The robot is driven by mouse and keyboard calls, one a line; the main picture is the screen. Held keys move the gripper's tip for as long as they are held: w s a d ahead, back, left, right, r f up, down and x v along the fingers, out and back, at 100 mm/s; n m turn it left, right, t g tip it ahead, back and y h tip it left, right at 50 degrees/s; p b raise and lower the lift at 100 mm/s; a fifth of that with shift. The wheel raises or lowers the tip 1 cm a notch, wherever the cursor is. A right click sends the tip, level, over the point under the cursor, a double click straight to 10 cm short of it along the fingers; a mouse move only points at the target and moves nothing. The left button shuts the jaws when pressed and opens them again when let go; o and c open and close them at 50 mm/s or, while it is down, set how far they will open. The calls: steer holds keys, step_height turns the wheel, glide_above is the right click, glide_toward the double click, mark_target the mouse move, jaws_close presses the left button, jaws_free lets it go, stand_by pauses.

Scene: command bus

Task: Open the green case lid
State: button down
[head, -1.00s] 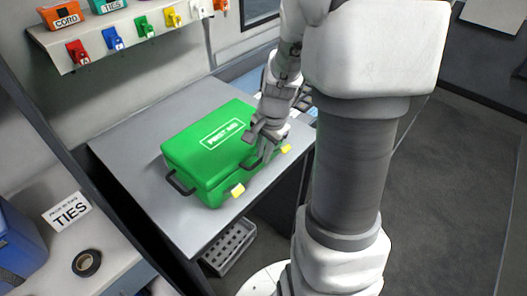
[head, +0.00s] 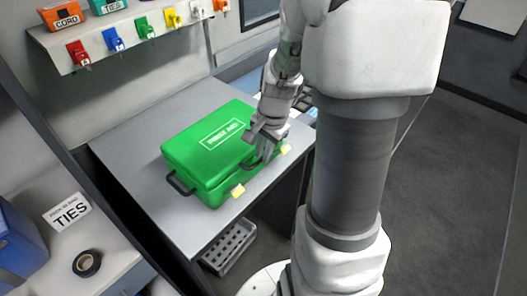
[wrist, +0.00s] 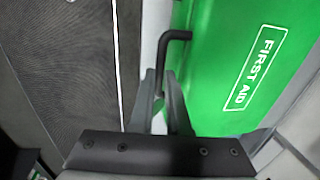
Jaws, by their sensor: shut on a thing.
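The green first aid case (head: 205,160) sits on the grey table, its lid down. It also fills the upper right of the wrist view (wrist: 215,65). Yellow latches show on its front at the left (head: 238,191) and right (head: 286,149). My gripper (head: 262,157) is at the front of the case, between the latches. In the wrist view my gripper (wrist: 159,88) is shut on the black front handle (wrist: 162,55), which runs between the fingertips. The exact grip is partly hidden.
The grey table (head: 130,145) has free room left of the case. A rack with coloured padlocks (head: 145,27) is on the wall behind. A grey crate (head: 230,246) stands below the table. A roll of black tape (head: 87,263) lies at the lower left.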

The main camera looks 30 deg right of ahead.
steer(key=w+a+r+p, duration=0.2)
steer(key=w+r+p, duration=0.3)
steer(key=r, duration=0.3)
steer(key=w+a+r+p, duration=0.2)
steer(key=w+r+p, duration=0.3)
steer(key=r+p, duration=0.2)
steer(key=shift+w+r, duration=0.3)
steer(key=shift+r, duration=0.4)
steer(key=c, duration=1.2)
jaws_free()
steer(key=shift+o, duration=0.2)
step_height(320, 180, up, 17)
steer(key=s+d+b, duration=0.1)
steer(key=s, duration=0.2)
